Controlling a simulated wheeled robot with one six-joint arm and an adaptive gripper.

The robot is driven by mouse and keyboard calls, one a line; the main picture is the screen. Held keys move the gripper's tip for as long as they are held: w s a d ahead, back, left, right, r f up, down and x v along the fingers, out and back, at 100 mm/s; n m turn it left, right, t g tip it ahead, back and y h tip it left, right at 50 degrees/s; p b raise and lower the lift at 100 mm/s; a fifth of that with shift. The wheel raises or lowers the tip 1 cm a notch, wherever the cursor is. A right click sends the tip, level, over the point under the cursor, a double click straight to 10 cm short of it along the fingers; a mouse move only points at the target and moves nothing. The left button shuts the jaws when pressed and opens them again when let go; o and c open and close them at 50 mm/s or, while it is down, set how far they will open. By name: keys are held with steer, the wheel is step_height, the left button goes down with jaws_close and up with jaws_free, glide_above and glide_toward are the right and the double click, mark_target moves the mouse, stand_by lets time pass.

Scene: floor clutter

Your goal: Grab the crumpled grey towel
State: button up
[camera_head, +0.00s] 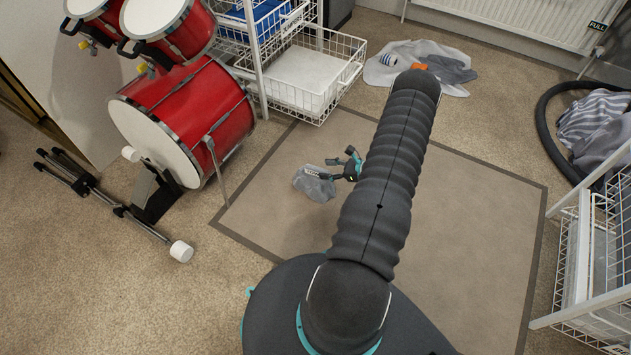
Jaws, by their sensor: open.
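A small crumpled grey towel (312,184) lies on the beige mat (465,200), left of my arm. My gripper (327,169) reaches out from behind my arm at its left side. Its fingers are open and sit at the towel's upper right edge, with one finger overlapping the towel in the picture. I cannot tell whether they touch it. My arm hides the rest of the gripper's mount.
A red drum kit (190,110) with a pedal and stand is at the left. A white wire basket (310,75) stands behind the mat. Grey and white cloths (420,65) lie at the back. A black hose (545,125) and wire rack (590,260) are at the right.

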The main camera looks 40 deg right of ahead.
mark_target(320, 169)
steer(key=shift+x, duration=2.4)
steer(key=shift+f, duration=0.1)
jaws_close()
